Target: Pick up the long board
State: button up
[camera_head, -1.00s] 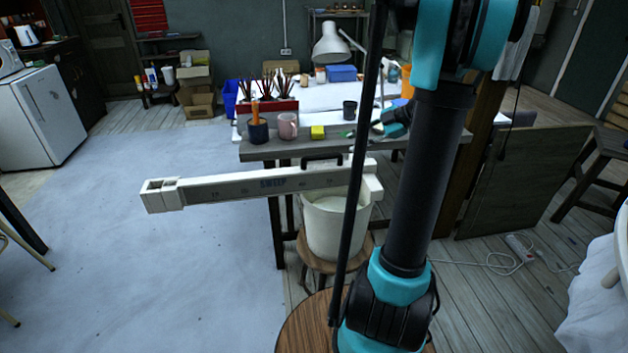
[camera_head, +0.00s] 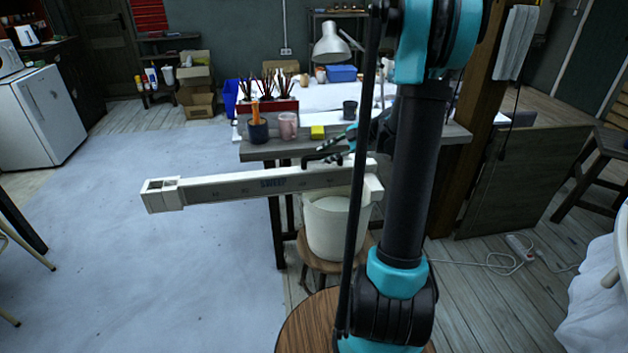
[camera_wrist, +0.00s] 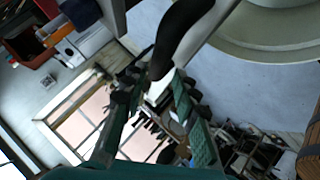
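The long board (camera_head: 235,187) is a long white-and-grey bar with printed marks on its side. My gripper (camera_head: 345,148) is just beside this handle, partly hidden behind my arm. In the wrist view my gripper (camera_wrist: 158,80) shows its two teal fingers apart, with the black handle (camera_wrist: 180,30) reaching down to between the fingertips. I cannot tell whether they touch it.
The white bucket (camera_head: 328,228) stands on a round wooden stool (camera_head: 308,262). Behind is a table edge (camera_head: 285,150) with a dark cup (camera_head: 258,130), a pink mug (camera_head: 288,126) and a yellow block (camera_head: 317,132).

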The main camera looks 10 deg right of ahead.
aim_at(318, 156)
jog(key=x, duration=0.4)
jog(key=shift+w+a+f, duration=0.1)
jog(key=shift+w+a, duration=0.1)
jog(key=shift+a, duration=0.2)
grip_shut()
